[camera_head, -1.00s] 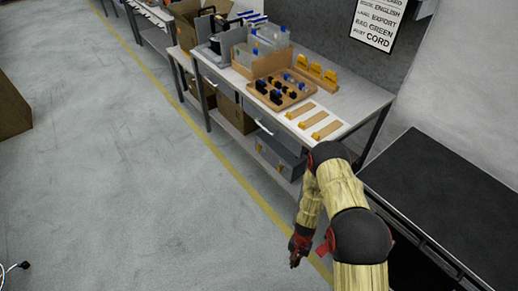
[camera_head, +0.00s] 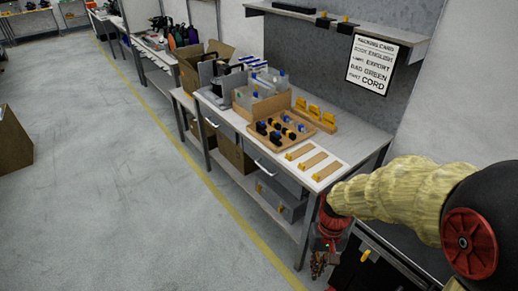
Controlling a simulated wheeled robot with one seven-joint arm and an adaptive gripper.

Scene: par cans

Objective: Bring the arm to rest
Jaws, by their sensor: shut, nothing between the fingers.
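My arm, in a pale yellow cover with black and red joints, reaches in from the right edge in the head view. Its forearm ends beside the front right corner of the workbench (camera_head: 345,146). My gripper (camera_head: 318,264) hangs low there, pointing down, small and dark against the bench leg. It is shut with nothing in it. Its fingertips are hard to make out. I cannot tell whether it touches the bench leg.
A dark surface (camera_head: 372,270) lies beneath my arm.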

